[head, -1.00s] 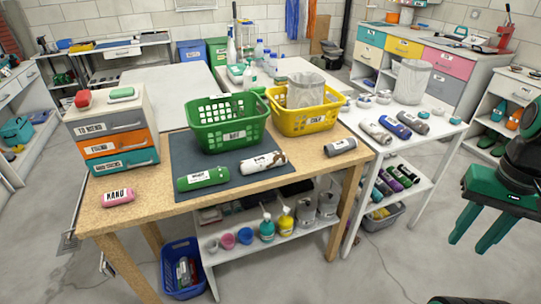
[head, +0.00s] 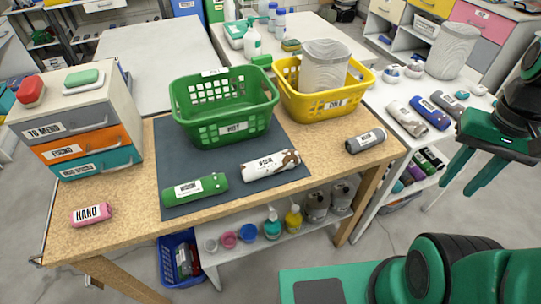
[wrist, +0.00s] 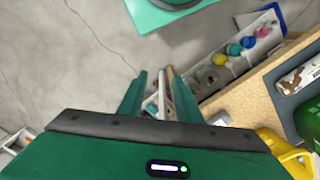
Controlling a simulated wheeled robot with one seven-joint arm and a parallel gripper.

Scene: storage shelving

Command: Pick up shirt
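Several rolled cloths lie on the wooden table, and I cannot tell for sure which is the shirt. A green labelled roll (head: 195,190) and a white roll with brown patches (head: 271,165) lie on the dark mat (head: 180,150). A grey roll (head: 366,141) lies near the right end and a small pink roll (head: 91,215) at the left front. My gripper (head: 458,187) is open, pointing down, right of the table and apart from the rolls. In the wrist view its two fingers (wrist: 155,74) have nothing between them, over the floor. The patched roll shows at right there (wrist: 300,78).
A green basket (head: 232,132) and a yellow basket (head: 345,100) stand at the table's back. A drawer unit (head: 65,110) stands left. A white table (head: 400,92) with more rolls is at right. Bottles and cups fill the lower shelf (head: 222,268). A blue bin (head: 168,272) is below.

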